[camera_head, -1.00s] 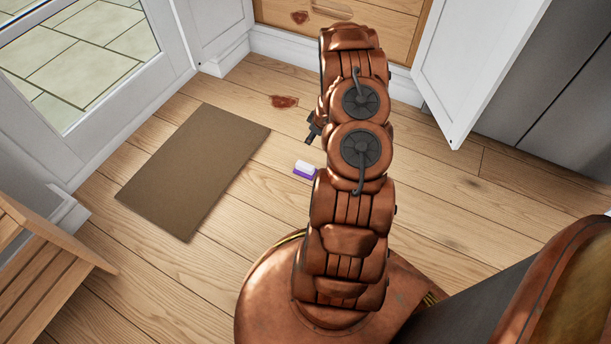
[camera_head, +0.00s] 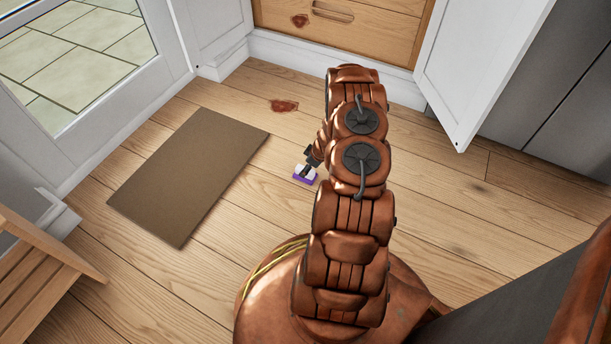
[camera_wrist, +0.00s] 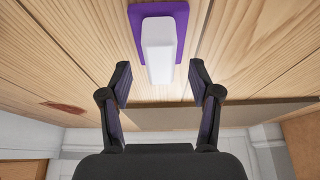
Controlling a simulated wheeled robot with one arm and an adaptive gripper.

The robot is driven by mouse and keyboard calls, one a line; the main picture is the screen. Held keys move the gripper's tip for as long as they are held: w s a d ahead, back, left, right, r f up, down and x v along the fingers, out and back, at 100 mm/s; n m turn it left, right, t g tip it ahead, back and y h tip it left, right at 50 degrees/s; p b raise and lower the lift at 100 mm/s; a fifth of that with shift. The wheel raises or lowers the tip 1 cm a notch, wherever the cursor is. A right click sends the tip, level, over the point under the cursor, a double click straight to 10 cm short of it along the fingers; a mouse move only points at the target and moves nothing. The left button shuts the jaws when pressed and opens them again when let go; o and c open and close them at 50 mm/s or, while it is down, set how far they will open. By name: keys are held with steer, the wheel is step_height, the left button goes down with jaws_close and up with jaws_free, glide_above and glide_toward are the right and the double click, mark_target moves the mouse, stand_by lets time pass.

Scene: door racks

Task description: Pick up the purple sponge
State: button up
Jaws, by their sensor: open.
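The purple sponge (camera_head: 303,179), with a white block on top, lies on the wooden floor to the right of the brown mat. In the wrist view the purple sponge (camera_wrist: 180,12) shows at the top centre, its white part (camera_wrist: 159,50) pointing toward the jaws. My gripper (camera_wrist: 159,75) is open, with one finger on each side of the line of the white part. In the head view my gripper (camera_head: 308,165) is over the sponge and partly covers it. I cannot tell whether the fingers touch it.
A brown mat (camera_head: 190,175) lies to the left. A reddish stain (camera_head: 284,106) marks the floor behind the sponge. A wooden drawer front (camera_head: 345,25) and an open white door (camera_head: 480,65) are at the back. A slatted wooden piece (camera_head: 35,285) stands at lower left.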

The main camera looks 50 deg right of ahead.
steer(key=x, duration=0.2)
steer(key=shift+w+f+b, duration=0.2)
steer(key=shift+f+b, duration=0.15)
steer(key=shift+b, duration=0.05)
steer(key=shift+a, duration=0.1)
jaws_close()
steer(key=shift+r, duration=0.15)
step_height(320, 180, up, 4)
steer(key=p, duration=0.3)
steer(key=shift+s+a+f, duration=0.25)
steer(key=shift+s+a, duration=0.1)
steer(key=shift+s, duration=0.05)
steer(key=s+a, duration=0.3)
steer(key=s+a+r+p, duration=0.1)
steer(key=s+a, duration=0.2)
steer(key=s+a+p, duration=0.1)
steer(key=s+a, duration=0.2)
steer(key=shift+s+r, duration=0.2)
steer(key=shift+s, duration=0.1)
steer(key=shift+s+a+p, duration=0.5)
steer(key=shift+s+a, duration=0.1)
steer(key=shift+s, duration=0.1)
